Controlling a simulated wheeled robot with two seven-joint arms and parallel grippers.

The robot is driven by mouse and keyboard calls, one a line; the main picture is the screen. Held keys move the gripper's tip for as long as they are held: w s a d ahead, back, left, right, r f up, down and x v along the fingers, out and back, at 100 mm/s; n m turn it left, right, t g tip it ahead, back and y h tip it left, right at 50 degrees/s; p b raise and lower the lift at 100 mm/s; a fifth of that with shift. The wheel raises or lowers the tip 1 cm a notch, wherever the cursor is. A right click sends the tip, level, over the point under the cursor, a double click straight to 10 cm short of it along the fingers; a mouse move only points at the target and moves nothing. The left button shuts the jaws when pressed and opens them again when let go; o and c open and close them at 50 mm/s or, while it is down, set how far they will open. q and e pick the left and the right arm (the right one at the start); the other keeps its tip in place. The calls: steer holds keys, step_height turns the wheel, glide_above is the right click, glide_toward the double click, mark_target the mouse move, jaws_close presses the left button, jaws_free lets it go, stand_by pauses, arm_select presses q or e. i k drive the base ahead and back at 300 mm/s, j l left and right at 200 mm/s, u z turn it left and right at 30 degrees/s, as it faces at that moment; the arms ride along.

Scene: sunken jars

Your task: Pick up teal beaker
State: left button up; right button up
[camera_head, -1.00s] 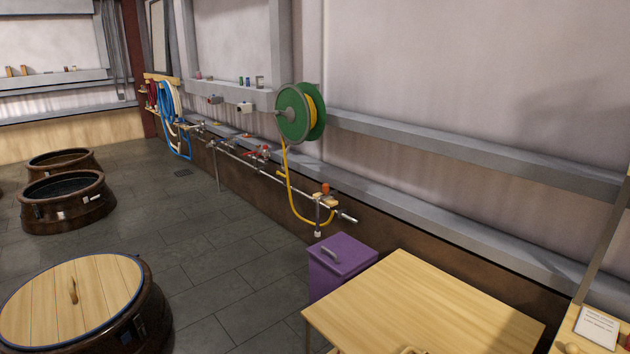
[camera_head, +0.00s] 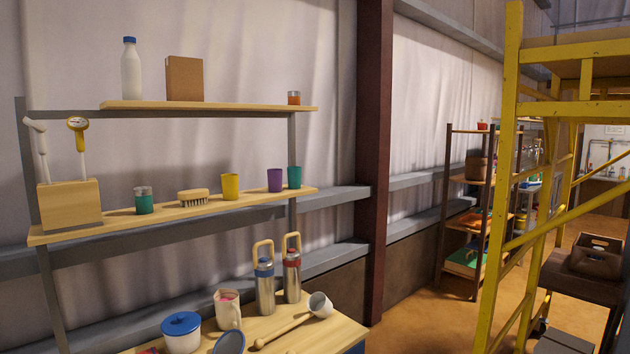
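A teal beaker (camera_head: 294,177) stands upright at the right end of the middle wall shelf, close beside a purple beaker (camera_head: 275,180). A yellow beaker (camera_head: 230,187) stands further left on the same shelf. A short teal jar with a greyish top (camera_head: 144,200) also stands on this shelf, left of a brush. Neither of my grippers is in view.
The wooden shelf (camera_head: 110,226) also holds a brush (camera_head: 193,197) and a wooden block. Below, a table (camera_head: 340,332) bears two flasks, a pitcher, a blue-lidded pot and a ladle. A yellow scaffold (camera_head: 508,150) stands at right, with open floor before it.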

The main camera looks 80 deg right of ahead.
mark_target(294, 173)
steer(key=z, duration=2.6)
steer(key=u, duration=0.3)
